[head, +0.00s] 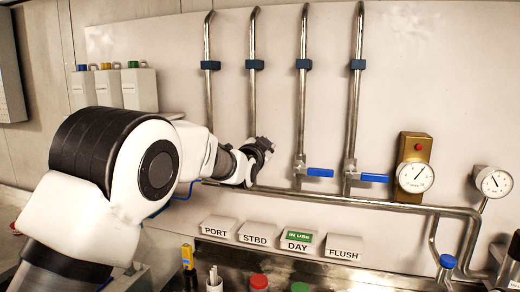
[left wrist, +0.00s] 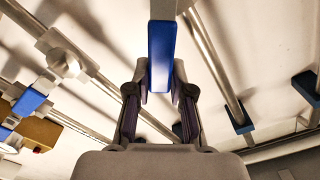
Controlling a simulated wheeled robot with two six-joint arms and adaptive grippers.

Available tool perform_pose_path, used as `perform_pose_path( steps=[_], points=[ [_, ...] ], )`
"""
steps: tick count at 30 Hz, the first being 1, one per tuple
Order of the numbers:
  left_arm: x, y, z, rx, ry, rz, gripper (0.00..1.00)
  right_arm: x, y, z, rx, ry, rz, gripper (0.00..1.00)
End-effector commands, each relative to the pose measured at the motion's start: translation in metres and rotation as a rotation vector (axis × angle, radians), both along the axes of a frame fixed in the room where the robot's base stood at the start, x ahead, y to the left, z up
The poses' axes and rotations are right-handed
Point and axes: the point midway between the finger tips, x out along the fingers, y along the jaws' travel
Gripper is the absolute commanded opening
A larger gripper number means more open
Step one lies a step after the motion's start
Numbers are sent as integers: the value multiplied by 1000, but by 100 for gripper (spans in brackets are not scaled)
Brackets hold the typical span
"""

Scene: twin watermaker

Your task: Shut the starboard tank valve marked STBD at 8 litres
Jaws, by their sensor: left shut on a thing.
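My left gripper (head: 258,150) is at the second pipe from the left, above the plate marked STBD (head: 258,234). In the left wrist view, its two fingers (left wrist: 160,85) are closed on a blue valve lever (left wrist: 161,50). In the head view the lever is hidden by the gripper and wrist. How far the valve is turned cannot be told. The round white dial (head: 415,178) on a brass box with a red lamp is at the right; its figures are too small to read. My right gripper is in neither view.
The DAY valve lever (head: 320,172) and FLUSH valve lever (head: 374,178) are blue and point right. The DAY plate (head: 297,240) carries a green IN USE tag. A second gauge (head: 493,182) is at far right. Capped bottles (head: 259,283) stand below the plates.

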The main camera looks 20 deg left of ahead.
Motion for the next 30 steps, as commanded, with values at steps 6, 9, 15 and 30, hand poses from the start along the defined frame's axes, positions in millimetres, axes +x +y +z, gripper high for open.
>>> perform_pose_path(
  steps=[6, 9, 15, 30],
  points=[
    [0, -7, -7, 131, -7, 1, 0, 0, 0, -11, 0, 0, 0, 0],
    [0, -9, -9, 170, -9, 2, 0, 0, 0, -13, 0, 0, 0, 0],
    [0, -11, -10, 214, -12, 2, 0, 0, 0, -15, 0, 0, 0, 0],
    [0, -11, -9, 220, -14, 2, 48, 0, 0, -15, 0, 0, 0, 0]
  ],
)
